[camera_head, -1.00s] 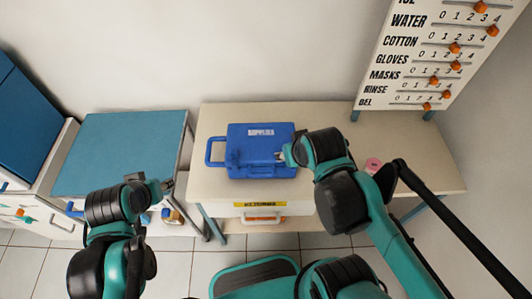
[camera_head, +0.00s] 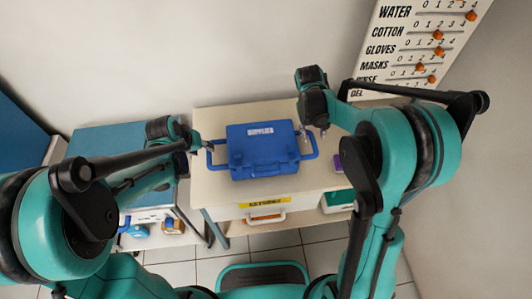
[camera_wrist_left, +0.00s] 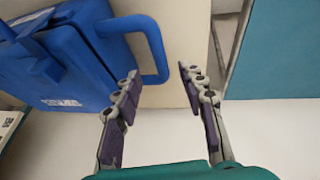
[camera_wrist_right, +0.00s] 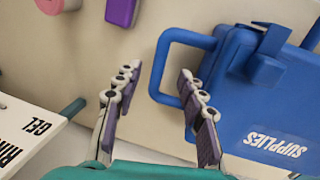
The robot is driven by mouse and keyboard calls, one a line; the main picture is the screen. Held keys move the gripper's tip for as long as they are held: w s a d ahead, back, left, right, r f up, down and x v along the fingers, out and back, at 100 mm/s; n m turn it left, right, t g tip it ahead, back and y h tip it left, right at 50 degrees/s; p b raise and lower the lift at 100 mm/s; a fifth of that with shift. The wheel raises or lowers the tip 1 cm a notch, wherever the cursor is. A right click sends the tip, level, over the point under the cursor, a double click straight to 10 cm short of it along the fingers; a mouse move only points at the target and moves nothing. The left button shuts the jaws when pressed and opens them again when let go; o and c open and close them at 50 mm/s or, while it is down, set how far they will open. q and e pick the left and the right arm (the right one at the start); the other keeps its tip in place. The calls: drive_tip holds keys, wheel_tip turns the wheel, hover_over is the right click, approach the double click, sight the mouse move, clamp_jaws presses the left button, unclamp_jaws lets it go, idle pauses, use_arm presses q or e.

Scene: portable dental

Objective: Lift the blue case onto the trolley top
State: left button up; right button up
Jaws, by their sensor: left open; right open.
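The blue case (camera_head: 262,150), labelled SUPPLIES, lies on the beige table with a loop handle at each side. My left gripper (camera_head: 204,146) is open by the left handle (camera_head: 211,157). In the left wrist view the handle's outer bar (camera_wrist_left: 158,50) lies between and just beyond the open fingers (camera_wrist_left: 158,80). My right gripper (camera_head: 316,131) is open by the right handle (camera_head: 311,146). In the right wrist view that handle's bar (camera_wrist_right: 161,65) lies between the open fingers (camera_wrist_right: 158,76). The teal trolley top (camera_head: 110,139) is left of the table, partly hidden by my left arm.
The beige table (camera_head: 214,183) has a narrow gap to the trolley. A purple block (camera_wrist_right: 122,11) and a pink roll (camera_wrist_right: 50,5) are on the table near the right handle. A supply board (camera_head: 405,50) stands at the back right. The visible trolley top is clear.

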sight(208, 153)
use_arm(q)
drive_tip(key=shift+x, duration=3.9)
use_arm(e)
drive_tip(key=shift+x, duration=3.85)
use_arm(q)
clamp_jaws()
use_arm(e)
clamp_jaws()
